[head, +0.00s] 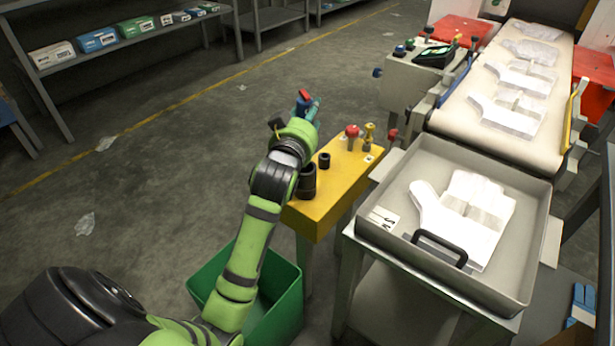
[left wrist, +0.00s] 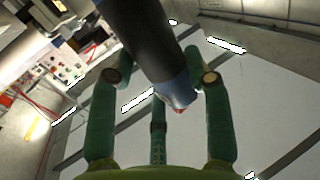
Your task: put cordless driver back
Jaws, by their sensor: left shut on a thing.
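My left gripper (head: 312,112) is beyond the far left end of the yellow stand (head: 340,187), above the floor. It is shut on the cordless driver (head: 303,99); only a red and blue part shows there, and the arm and fingers hide the rest. In the left wrist view the driver (left wrist: 155,42) is a dark cylinder with a blue section and a red spot, between green fingers (left wrist: 160,85). The stand's top carries a large black cup-like holder (head: 307,181) and a smaller one (head: 324,160). My right gripper is not in view.
A red-knobbed tool (head: 352,133) and a brass-coloured tool (head: 369,131) stand at the yellow stand's far end. A green bin (head: 285,318) is below. A grey tray (head: 400,234) with white gloves and a conveyor (head: 490,118) are right. The floor at left is mostly open.

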